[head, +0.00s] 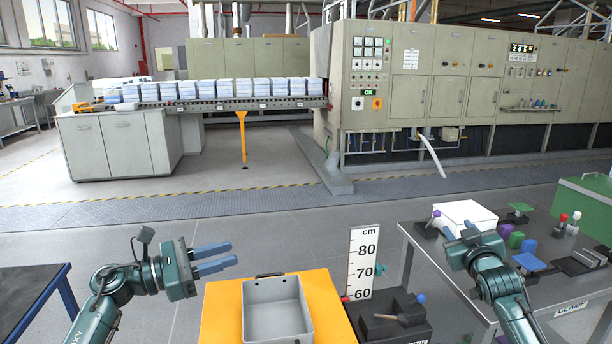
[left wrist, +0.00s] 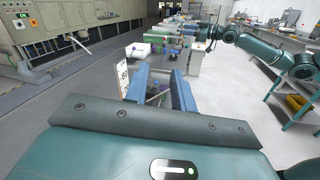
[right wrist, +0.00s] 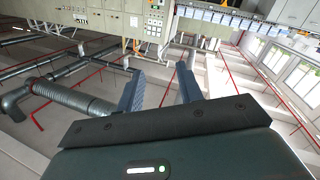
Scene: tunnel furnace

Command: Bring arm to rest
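My left gripper (head: 231,253) is at the lower left in the head view, pointing right, with its two blue fingers apart and nothing between them. Its open fingers also show in the left wrist view (left wrist: 158,72). My right gripper (head: 454,228) is in front of the right-hand grey table, over its near left part in the picture; its fingers are partly hidden in the head view. In the right wrist view (right wrist: 160,75) its two fingers stand apart and empty, with pipes and cabinets far behind. Both arms are raised and bent.
A grey open bin (head: 276,310) sits on a yellow surface (head: 222,300) in front. A height scale (head: 363,262) stands beside it. The right table (head: 425,250) carries a white box (head: 465,214), coloured blocks and a green case (head: 583,208). A dark table (head: 25,290) is at left.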

